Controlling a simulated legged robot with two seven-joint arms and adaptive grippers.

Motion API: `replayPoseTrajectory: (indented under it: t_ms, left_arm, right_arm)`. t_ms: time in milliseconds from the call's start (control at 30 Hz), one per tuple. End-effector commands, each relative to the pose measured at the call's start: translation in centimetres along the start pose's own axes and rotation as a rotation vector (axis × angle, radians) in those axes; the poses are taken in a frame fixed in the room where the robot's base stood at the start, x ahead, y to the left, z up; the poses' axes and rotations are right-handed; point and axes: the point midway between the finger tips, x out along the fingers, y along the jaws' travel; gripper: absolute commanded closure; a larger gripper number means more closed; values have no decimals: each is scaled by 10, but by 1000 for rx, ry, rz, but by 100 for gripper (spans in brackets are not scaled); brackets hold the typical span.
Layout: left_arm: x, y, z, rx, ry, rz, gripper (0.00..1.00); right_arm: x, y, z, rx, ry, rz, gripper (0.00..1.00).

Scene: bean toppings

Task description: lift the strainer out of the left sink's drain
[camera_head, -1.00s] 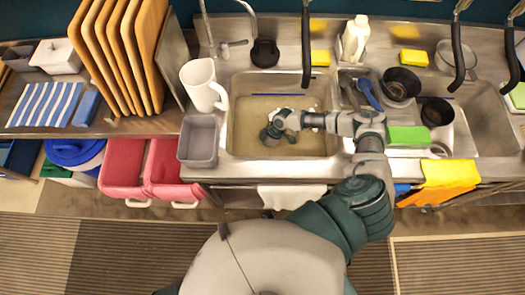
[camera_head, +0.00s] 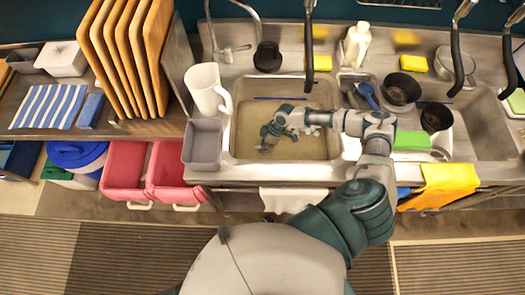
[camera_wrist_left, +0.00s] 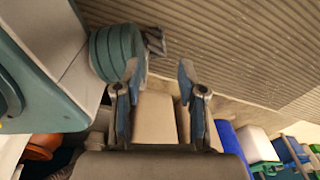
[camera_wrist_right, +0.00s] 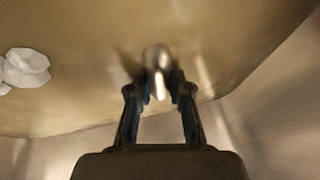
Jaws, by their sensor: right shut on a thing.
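The left sink (camera_head: 232,130) is a steel basin with a tan, cloudy-looking bottom. My right gripper (camera_head: 264,146) is down inside it, toward the left of the basin. In the right wrist view, the fingers of my right gripper (camera_wrist_right: 158,80) are closed on a shiny metal piece, which looks like the strainer (camera_wrist_right: 157,58). Its lower part and the drain cannot be made out. In the head view the gripper hides the strainer. My left gripper (camera_wrist_left: 158,75) shows only in the left wrist view, open and empty, above the floor side.
A white crumpled lump (camera_wrist_right: 25,68) lies in the basin. A white pitcher (camera_head: 205,88) and a grey bin (camera_head: 202,145) stand left of the sink. Dark bowls (camera_head: 400,88) and a green sponge (camera_head: 411,141) are at the right.

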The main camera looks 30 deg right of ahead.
Motion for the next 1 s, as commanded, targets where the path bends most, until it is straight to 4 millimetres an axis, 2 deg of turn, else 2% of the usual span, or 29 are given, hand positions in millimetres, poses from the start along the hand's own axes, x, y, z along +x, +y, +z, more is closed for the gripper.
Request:
replayPoseTrajectory:
  t_ms: [100, 300, 667, 1000]
  left_arm:
    - [0, -1, 6, 2, -2, -1, 60]
    - [-5, -2, 18, 4, -10, -4, 60]
    - [-16, -3, 44, 8, -20, -5, 60]
    - [-42, -5, 38, 8, -13, -5, 60]
  right_arm:
    - [-22, -5, -10, -4, 2, 1, 100]
    - [-45, -9, -20, -2, 5, -1, 100]
    - [-64, -13, -27, -2, 6, -2, 100]
    - [-88, -19, -39, -3, 4, -1, 100]
